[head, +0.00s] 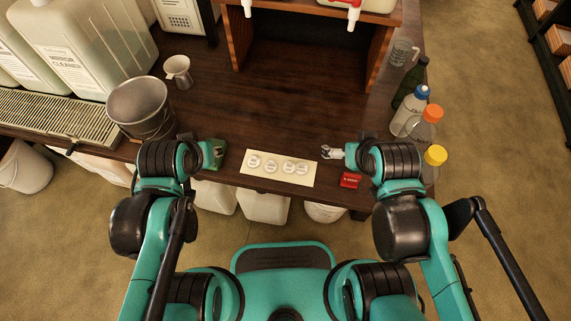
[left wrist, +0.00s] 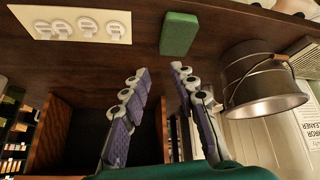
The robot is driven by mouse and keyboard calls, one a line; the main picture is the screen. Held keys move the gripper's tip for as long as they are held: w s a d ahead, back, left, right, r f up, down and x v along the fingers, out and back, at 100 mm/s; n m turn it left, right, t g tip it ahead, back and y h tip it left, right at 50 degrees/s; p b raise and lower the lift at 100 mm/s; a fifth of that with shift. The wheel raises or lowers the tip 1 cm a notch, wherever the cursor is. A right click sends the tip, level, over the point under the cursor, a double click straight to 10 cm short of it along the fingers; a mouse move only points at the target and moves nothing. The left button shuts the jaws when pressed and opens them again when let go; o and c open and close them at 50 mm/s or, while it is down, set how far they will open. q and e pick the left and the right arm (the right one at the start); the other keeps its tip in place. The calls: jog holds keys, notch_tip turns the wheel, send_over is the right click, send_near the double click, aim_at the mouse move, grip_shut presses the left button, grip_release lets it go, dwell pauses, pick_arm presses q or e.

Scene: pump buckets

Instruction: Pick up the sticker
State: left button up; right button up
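A cream sheet (head: 248,181) with several round white pieces on it lies near the table's front edge; it also shows in the left wrist view (left wrist: 48,34). I cannot make out a separate loose sticker. My left gripper (left wrist: 161,70) is open and empty, its fingers apart and pointing at a green block (left wrist: 180,33).
A red box (head: 350,180) lies under my right gripper. A metal bucket (head: 140,108) and a small cup (head: 178,71) stand at the left. Several bottles, one orange-capped (head: 428,122), line the right edge. A wooden shelf (head: 239,38) stands behind; the middle of the table (head: 290,110) is clear.

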pick_arm(q)
jog(key=w+d+n+g+p, duration=0.1)
jog(key=d+n, duration=0.1)
jog(key=w+d+n+g+p, duration=0.1)
jog(key=w+d+n+p, duration=0.1)
jog(key=w+d+n+g+p, duration=0.1)
jog(key=w+d+n, duration=0.1)
jog(key=shift+d+r+h+p, duration=0.3)
jog(key=shift+c, duration=0.5)
jog(key=n+g+y+p, duration=0.1)
jog(key=n+g+p, duration=0.35)
jog(key=n, duration=0.25)
send_over(273, 161)
notch_tip(273, 161, down, 7)
jog(key=shift+n, duration=0.3)
notch_tip(273, 161, down, 8)
jog(key=b, duration=0.3)
jog(key=shift+r+b, duration=0.15)
jog(key=shift+b, duration=0.15)
grip_shut()
